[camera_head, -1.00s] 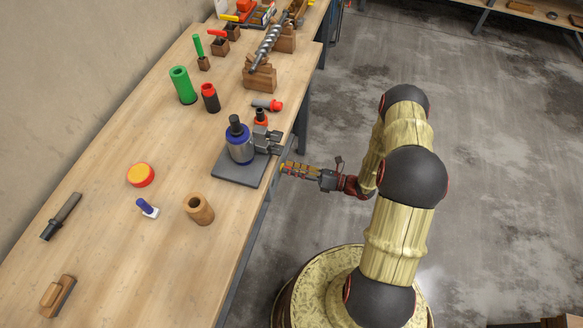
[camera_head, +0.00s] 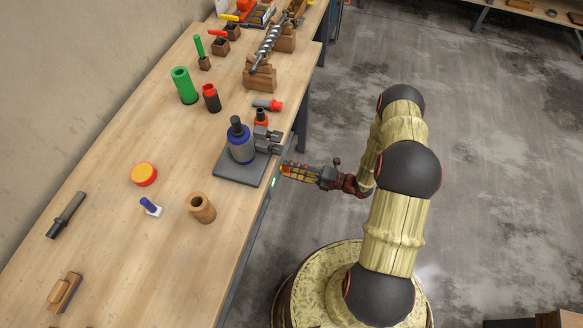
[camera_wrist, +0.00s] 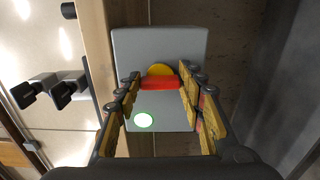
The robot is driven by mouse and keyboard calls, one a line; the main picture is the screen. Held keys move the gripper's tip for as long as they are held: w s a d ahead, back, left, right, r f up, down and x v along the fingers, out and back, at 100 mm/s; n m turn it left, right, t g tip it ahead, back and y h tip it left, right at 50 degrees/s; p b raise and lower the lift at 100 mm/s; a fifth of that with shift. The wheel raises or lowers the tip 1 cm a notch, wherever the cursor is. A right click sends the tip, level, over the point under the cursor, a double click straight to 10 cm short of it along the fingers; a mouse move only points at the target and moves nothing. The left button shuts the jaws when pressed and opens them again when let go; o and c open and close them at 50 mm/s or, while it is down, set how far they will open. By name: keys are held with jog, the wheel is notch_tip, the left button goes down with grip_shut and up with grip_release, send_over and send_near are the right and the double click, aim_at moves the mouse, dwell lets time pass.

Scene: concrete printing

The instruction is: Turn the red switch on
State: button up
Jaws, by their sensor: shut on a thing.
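The red switch (camera_wrist: 158,83) is a bar on a yellow round base (camera_wrist: 160,69), set on a grey box (camera_wrist: 180,43). In the wrist view the bar lies crosswise between my fingers. My gripper (camera_head: 286,169) is at the table's front edge and is shut on the red switch, one finger at each end of the bar. A round lamp on the box glows green (camera_wrist: 143,120); its glow also shows in the head view (camera_head: 273,183).
The wooden table (camera_head: 120,235) holds a blue-and-black device on a grey plate (camera_head: 228,174), a wooden cylinder (camera_head: 201,208), a red-and-yellow round piece (camera_head: 144,174) and several tools. The floor (camera_head: 480,170) right of my arm is clear.

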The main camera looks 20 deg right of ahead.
jog(key=shift+m, duration=0.3)
jog(key=o, duration=1.1)
jog(key=shift+c, duration=0.2)
jog(key=shift+o, duration=0.6)
jog(key=shift+d, duration=0.15)
jog(key=v, duration=1.2)
